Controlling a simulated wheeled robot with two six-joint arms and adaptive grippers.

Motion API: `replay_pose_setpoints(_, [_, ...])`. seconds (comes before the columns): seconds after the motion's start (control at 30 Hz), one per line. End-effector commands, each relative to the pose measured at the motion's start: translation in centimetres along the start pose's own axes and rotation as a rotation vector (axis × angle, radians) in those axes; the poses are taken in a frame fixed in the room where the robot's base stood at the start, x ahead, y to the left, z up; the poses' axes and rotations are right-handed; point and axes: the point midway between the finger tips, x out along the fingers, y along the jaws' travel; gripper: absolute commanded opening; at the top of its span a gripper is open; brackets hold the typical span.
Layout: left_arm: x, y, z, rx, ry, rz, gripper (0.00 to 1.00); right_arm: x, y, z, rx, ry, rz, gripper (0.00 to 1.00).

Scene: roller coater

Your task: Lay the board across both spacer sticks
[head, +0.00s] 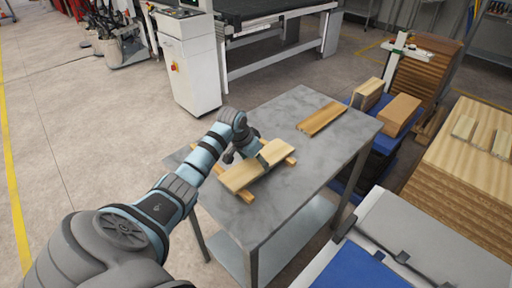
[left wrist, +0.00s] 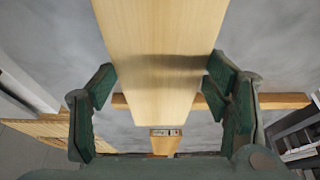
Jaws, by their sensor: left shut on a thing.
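The pale board (head: 240,176) is over the left end of the grey metal table, above two orange-brown spacer sticks. One stick (head: 287,160) shows past the board's right side, the other (head: 244,195) at its near left side; their middles are hidden. My left gripper (head: 254,158) is shut on the board. In the left wrist view the board (left wrist: 160,50) runs between the fingers of my left gripper (left wrist: 165,105), and a stick (left wrist: 282,101) passes crosswise beneath it. I cannot tell whether the board touches the sticks. My right gripper is not in view.
Another board (head: 322,119) lies farther back on the table (head: 290,200), with bare surface around it. Wooden blocks (head: 400,113) stand on a blue surface beyond the table's right edge. A wood stack (head: 460,170) is at far right. A white machine cabinet (head: 189,65) stands behind.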

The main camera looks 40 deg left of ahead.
Motion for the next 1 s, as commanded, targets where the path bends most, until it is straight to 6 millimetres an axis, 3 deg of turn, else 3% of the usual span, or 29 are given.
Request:
replay_pose_setpoints(0.07, [-0.1,0.0,-0.1,0.0,0.001,0.0,0.35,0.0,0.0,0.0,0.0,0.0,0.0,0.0])
replay_pose_setpoints(0.1, [-0.1,0.0,0.0,0.0,0.0,0.0,0.71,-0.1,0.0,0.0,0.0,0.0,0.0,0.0])
replay_pose_setpoints(0.23, [-0.1,0.0,-0.1,0.0,0.0,0.0,0.9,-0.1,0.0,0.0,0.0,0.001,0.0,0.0])
replay_pose_setpoints(0.63, [-0.9,-0.1,-0.2,0.0,0.003,-0.002,0.9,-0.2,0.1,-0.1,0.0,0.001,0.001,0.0])
replay_pose_setpoints(1.0, [-10.1,-0.1,-0.2,0.002,0.003,-0.003,0.9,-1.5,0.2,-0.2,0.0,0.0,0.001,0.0])
